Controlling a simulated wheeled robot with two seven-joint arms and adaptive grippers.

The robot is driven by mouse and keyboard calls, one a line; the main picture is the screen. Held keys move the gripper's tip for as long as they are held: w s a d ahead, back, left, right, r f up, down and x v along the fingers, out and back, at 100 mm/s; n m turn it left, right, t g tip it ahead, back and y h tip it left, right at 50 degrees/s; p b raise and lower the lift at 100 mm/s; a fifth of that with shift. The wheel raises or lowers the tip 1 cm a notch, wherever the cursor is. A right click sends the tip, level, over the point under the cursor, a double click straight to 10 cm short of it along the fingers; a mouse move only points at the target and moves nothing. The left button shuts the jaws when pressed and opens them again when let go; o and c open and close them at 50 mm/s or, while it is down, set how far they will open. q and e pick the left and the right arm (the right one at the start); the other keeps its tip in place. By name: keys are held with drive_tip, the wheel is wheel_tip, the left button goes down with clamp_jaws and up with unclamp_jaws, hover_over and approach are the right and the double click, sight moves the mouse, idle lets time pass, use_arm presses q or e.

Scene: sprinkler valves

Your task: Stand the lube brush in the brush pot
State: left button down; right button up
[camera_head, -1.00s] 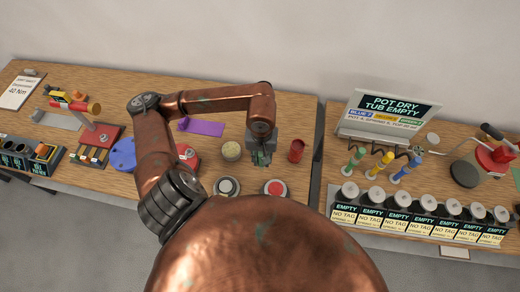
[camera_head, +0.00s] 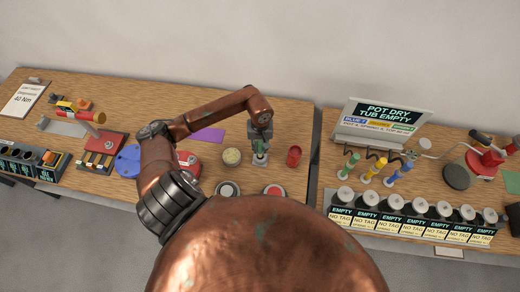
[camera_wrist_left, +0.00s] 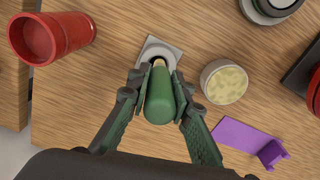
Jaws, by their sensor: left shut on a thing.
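My left gripper (camera_head: 261,146) is shut on a green-handled tool, which I take to be the lube brush. Its green handle (camera_wrist_left: 159,98) points at the camera in the left wrist view, between the two fingers (camera_wrist_left: 159,92), with a pale tan part beyond. Past it is a pale grey ring on a square plate (camera_wrist_left: 170,46); I cannot tell whether the tool touches it. The red cup (camera_head: 294,157), probably the brush pot, stands to the right of the gripper, apart from it. In the wrist view the red cup (camera_wrist_left: 48,38) looks empty.
A tub with yellowish contents (camera_head: 232,157) stands close left of the gripper. A purple bracket (camera_head: 207,135) lies farther left. Two round dishes (camera_head: 228,190) (camera_head: 273,191) are in front. A gap separates this table from the right one, which holds a sign (camera_head: 383,118) and several canisters.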

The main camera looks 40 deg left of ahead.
sight(260, 151)
use_arm(q)
drive_tip(key=shift+w+a+f, duration=0.2)
drive_tip(key=shift+w+f, duration=0.1)
drive_tip(key=shift+f, duration=0.3)
wheel_tip(260, 151, down, 2)
drive_tip(key=shift+p, duration=0.9)
drive_tip(key=shift+f, duration=0.35)
use_arm(e)
drive_tip(key=shift+w+d+r, duration=0.1)
drive_tip(key=shift+w+r, duration=0.15)
drive_tip(key=shift+r, duration=0.25)
drive_tip(key=shift+w+d+r, duration=0.1)
drive_tip(key=shift+w+r, duration=0.15)
drive_tip(key=shift+r, duration=0.25)
use_arm(q)
drive_tip(key=shift+f, duration=0.1)
use_arm(e)
drive_tip(key=shift+f, duration=0.15)
use_arm(q)
drive_tip(key=shift+f+b, duration=0.1)
drive_tip(key=shift+b, duration=0.2)
drive_tip(key=c, duration=1.7)
unclamp_jaws()
drive_tip(key=shift+c, duration=0.2)
use_arm(e)
drive_tip(key=shift+a, duration=0.15)
